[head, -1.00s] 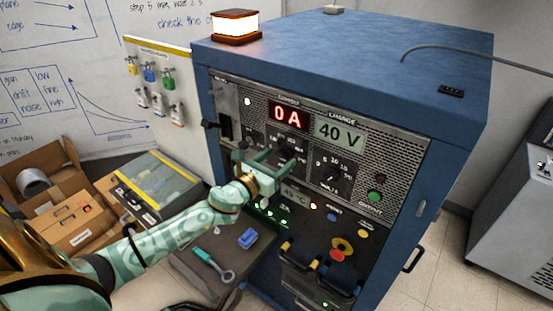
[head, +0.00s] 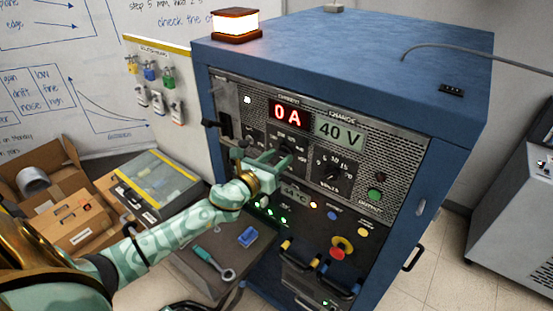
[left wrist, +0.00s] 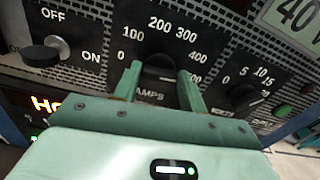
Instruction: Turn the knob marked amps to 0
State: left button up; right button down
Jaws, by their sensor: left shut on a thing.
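The amps knob (left wrist: 160,71) is a dark round knob on a black plate, with AMPS printed below and numbers from 100 to 400 readable around it. My left gripper (left wrist: 160,82) has one pale green finger on each side of the knob and is shut on it. In the head view my left gripper (head: 275,158) reaches the front panel from the lower left and covers part of the dial. The knob's pointer is hard to make out. The red display (head: 288,115) above reads 0 A. My right gripper is not in view.
A second knob (head: 332,173) sits right of the amps dial, below the 40 V display (head: 339,132). An OFF/ON switch (left wrist: 45,53) is on the left. Lamps, a red button (head: 337,253) and cables are lower. A low surface (head: 185,262) holds tools.

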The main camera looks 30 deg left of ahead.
pick_arm(q)
jog(key=n, duration=0.4)
jog(key=n+p, duration=0.1)
jog(key=n, duration=0.3)
jog(key=shift+a+n, duration=0.1)
jog(key=shift+n, duration=0.3)
jog(key=n+p, duration=0.1)
jog(key=n, duration=0.3)
jog(key=shift+n+p, duration=0.3)
jog(key=shift+p, duration=0.1)
jog(key=n+p, duration=0.1)
jog(key=n, duration=0.2)
jog(key=shift+f+n, duration=0.1)
jog(key=shift+n, duration=0.2)
jog(key=n+p, duration=0.2)
jog(key=n, duration=0.2)
jog(key=shift+n, duration=0.3)
jog(key=n+p, duration=0.2)
jog(key=n, duration=0.2)
jog(key=shift+f+p, duration=0.1)
jog(key=shift+p, duration=0.2)
jog(key=shift+f+n+p, duration=0.2)
jog(key=shift+n+p, duration=1.35)
jog(key=shift+n, duration=2.85)
